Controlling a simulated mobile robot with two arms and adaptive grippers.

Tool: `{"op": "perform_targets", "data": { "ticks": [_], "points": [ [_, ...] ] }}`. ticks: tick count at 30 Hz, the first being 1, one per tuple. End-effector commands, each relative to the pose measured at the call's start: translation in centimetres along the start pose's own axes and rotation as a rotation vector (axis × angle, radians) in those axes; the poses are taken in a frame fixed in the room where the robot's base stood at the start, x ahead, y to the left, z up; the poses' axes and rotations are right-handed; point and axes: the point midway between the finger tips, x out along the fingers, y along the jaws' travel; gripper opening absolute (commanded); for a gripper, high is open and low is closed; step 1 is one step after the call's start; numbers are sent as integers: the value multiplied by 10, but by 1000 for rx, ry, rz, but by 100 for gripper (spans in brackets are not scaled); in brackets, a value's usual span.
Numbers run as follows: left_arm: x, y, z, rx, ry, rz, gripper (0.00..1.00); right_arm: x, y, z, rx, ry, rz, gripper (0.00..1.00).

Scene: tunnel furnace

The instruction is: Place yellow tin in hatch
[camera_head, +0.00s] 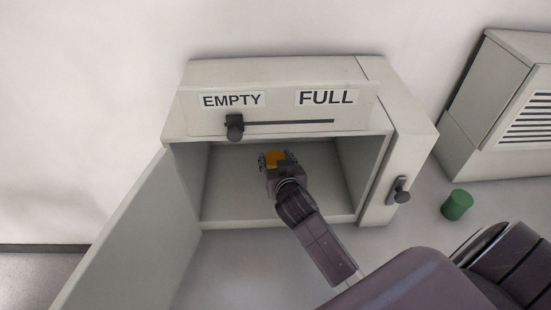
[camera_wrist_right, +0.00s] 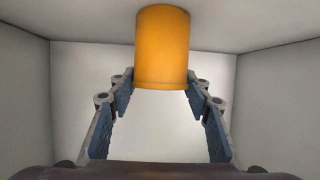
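The hatch (camera_head: 239,206) is a pale box with its door (camera_head: 133,239) swung open to the left. The yellow tin (camera_head: 275,158), an orange-yellow cylinder, is inside the opening, near the middle. It also shows at the top of the right wrist view (camera_wrist_right: 162,48). My right gripper (camera_head: 276,161) reaches into the hatch with a finger at each side of the tin. In the right wrist view its fingertips (camera_wrist_right: 160,76) meet the tin's sides, so it looks shut on it. Whether the tin touches the hatch floor is unclear. My left gripper is out of view.
Above the opening is a panel with EMPTY (camera_head: 232,100) and FULL (camera_head: 326,97) labels and a slider knob (camera_head: 235,127) at the EMPTY end. A latch handle (camera_head: 400,191) is on the right front. A green tin (camera_head: 457,205) stands to the right, near a vented cabinet (camera_head: 525,122).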

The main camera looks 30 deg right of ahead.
Motion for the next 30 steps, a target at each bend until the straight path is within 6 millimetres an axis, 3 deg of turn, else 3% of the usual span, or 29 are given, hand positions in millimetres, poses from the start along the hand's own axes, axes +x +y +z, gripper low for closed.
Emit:
{"op": "perform_targets", "data": {
  "ticks": [4,16,30],
  "points": [
    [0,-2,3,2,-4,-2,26,0,0,2,0,-3,0,61],
    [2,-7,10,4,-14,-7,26,-8,0,2,0,-1,-1,61],
    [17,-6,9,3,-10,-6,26,-90,0,2,2,-1,0,61]
  ]
}}
